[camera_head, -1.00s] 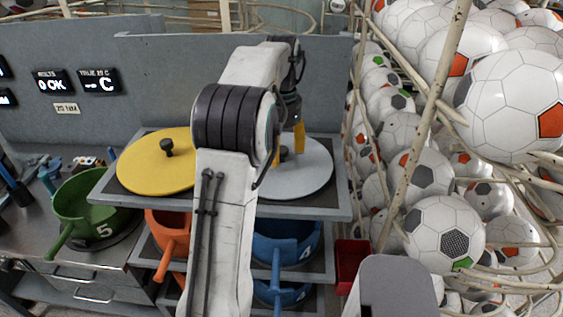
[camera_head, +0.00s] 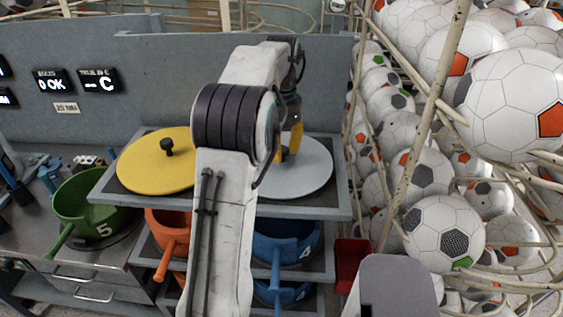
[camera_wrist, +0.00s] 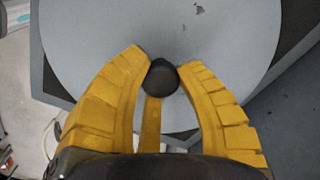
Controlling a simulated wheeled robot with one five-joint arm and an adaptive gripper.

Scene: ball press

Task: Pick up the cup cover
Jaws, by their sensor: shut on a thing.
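A round light-grey cover (camera_head: 312,180) with a black knob lies on the right part of the top shelf. In the wrist view the grey cover (camera_wrist: 160,25) fills the top, with its black knob (camera_wrist: 161,80) between my yellow fingers. My gripper (camera_head: 289,152) is shut on this knob, with fingertips at both its sides in the wrist view (camera_wrist: 163,65). In the head view the knob is mostly hidden by my fingers. I cannot see a gap between the cover and the shelf. A yellow cover (camera_head: 150,172) with a black knob lies at the left of the same shelf.
Below the shelf (camera_head: 300,212) stand an orange pot (camera_head: 170,230) and blue pots (camera_head: 285,248). A green pot (camera_head: 85,205) stands at the left. A grey panel (camera_head: 170,80) rises behind. A rack of footballs (camera_head: 440,230) fills the right.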

